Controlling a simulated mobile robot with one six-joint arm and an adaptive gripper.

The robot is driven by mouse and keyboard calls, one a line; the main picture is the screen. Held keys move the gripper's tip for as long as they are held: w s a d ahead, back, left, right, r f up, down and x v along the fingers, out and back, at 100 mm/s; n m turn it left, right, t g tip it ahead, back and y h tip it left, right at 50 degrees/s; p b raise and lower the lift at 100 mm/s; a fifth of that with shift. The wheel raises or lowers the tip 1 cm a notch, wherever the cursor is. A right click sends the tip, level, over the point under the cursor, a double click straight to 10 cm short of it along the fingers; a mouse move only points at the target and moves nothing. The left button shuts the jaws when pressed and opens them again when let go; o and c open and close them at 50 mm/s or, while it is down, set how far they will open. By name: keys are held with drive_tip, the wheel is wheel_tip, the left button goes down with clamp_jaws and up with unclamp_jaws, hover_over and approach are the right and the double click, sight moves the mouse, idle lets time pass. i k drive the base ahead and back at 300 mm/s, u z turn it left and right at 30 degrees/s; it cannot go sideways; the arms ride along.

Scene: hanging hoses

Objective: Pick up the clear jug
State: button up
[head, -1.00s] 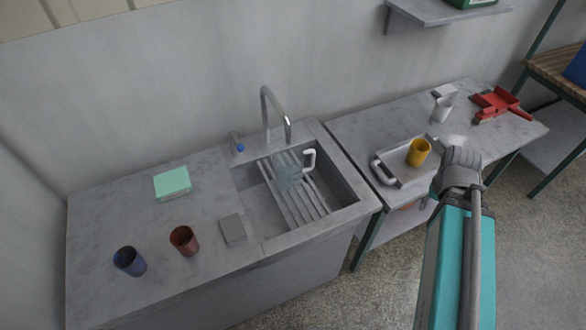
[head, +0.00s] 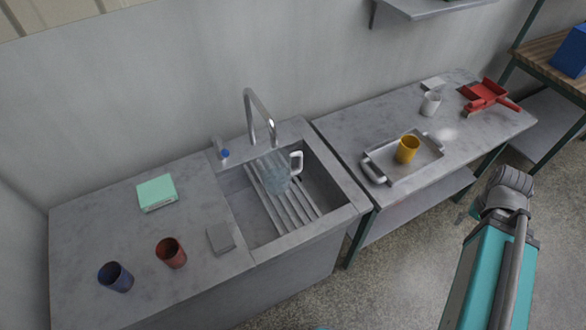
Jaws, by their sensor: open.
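The clear jug (head: 277,179) stands in the sink on a slatted rack (head: 291,213), below and just right of the tap. It is pale bluish and see-through, and its white handle (head: 297,161) points up and to the right. Nothing is touching the jug from my side. Part of my arm shows at the lower right, in front of the floor and well to the right of the sink. My gripper itself does not show.
The tap (head: 259,113) arches over the back of the sink (head: 345,212). Left of it are a green box (head: 157,192), a red cup (head: 171,252), a blue cup (head: 116,277) and a grey block (head: 220,240). The right table holds a tray (head: 420,166) with a yellow mug (head: 407,149).

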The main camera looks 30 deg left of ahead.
sight(273, 166)
drive_tip(key=z, duration=1.3)
drive_tip(key=k, duration=0.9)
drive_tip(key=u, duration=1.9)
